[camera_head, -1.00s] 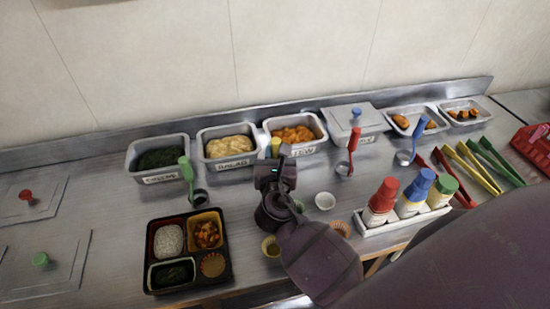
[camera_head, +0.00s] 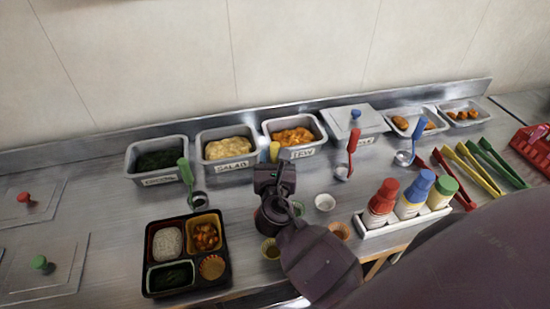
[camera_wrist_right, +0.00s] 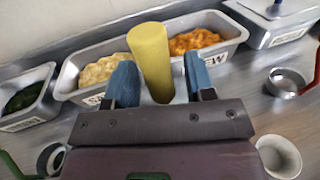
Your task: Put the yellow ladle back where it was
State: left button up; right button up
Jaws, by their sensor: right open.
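The yellow ladle's handle (camera_wrist_right: 152,60) stands up, slightly tilted, between the two blue fingertips of my right gripper (camera_wrist_right: 161,78) in the right wrist view. The fingers are apart, with a gap visible beside the handle. In the head view the top of the yellow handle (camera_head: 274,151) shows just behind my right gripper (camera_head: 273,170), in front of the salad and stew containers. The ladle's bowl is hidden by the gripper. My left gripper is not in view.
The salad container (camera_head: 228,168) and stew container (camera_head: 298,152) stand behind the gripper. A green ladle (camera_head: 185,172) is left, a red ladle (camera_head: 353,140) right. The bento tray (camera_head: 148,250) is front left. Small cups and a bottle rack (camera_head: 385,232) stand nearby.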

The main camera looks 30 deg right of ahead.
jog(key=v, duration=1.2)
jog(key=shift+r, duration=0.15)
jog(key=shift+s, duration=0.1)
